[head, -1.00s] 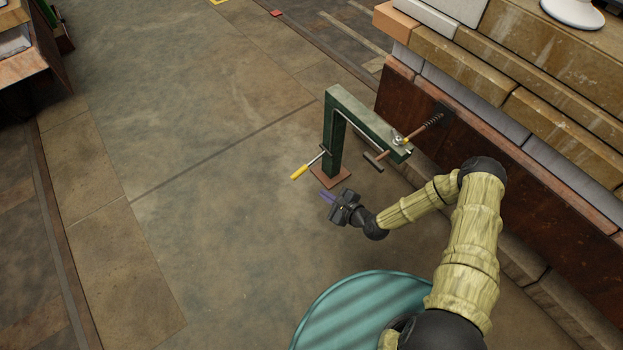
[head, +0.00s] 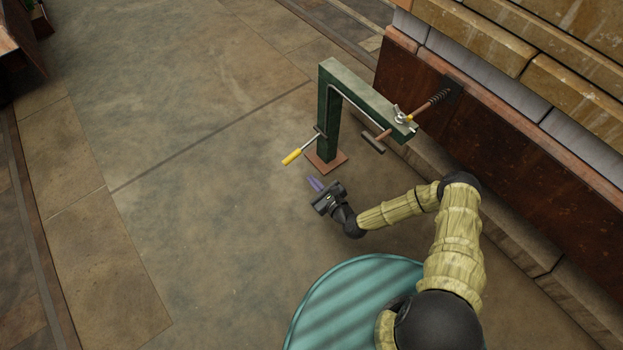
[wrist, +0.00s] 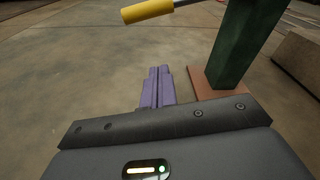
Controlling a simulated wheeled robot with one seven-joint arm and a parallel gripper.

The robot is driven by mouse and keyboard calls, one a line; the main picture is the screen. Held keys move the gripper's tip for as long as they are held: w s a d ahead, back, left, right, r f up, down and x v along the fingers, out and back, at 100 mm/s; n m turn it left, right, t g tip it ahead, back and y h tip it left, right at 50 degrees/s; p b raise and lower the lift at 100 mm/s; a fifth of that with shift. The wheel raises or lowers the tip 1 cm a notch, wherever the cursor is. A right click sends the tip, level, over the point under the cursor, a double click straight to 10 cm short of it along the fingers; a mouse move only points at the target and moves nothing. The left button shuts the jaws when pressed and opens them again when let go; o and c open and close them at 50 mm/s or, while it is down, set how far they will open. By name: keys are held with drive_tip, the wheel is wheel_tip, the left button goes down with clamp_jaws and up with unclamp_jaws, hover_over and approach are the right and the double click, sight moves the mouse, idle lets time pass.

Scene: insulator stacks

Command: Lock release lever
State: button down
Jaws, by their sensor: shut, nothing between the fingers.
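The release lever (head: 302,150) is a metal rod with a yellow grip, sticking out to the left from the green post (head: 328,125). Its yellow grip also shows at the top of the wrist view (wrist: 147,11), tilted slightly. My gripper (head: 315,184) is below and in front of the lever, apart from it. Its purple fingers (wrist: 157,88) are together with nothing between them. A horizontal green arm runs from the post top to the right, with a wing nut (head: 401,116) and a T-handled rod (head: 375,143) at its end.
The post stands on a reddish base plate (head: 326,161) close to my gripper. A rusty wall (head: 480,135) topped with stone blocks is at the right. The floor (head: 190,210) to the left is clear.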

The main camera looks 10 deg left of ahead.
sight(301, 149)
drive_tip(key=b+x, duration=0.2)
drive_tip(key=x, duration=0.6)
drive_tip(key=shift+w+a+f, duration=0.1)
drive_tip(key=shift+w+a, duration=0.05)
drive_tip(key=shift+a, duration=0.1)
drive_tip(key=shift+r+p, duration=0.5)
drive_tip(key=shift+p, duration=0.1)
drive_tip(key=r+p, duration=0.1)
drive_tip(key=p, duration=0.1)
drive_tip(key=s+r+p, duration=0.1)
drive_tip(key=r+p, duration=0.1)
drive_tip(key=shift+s, duration=0.15)
drive_tip(key=shift+d, duration=0.1)
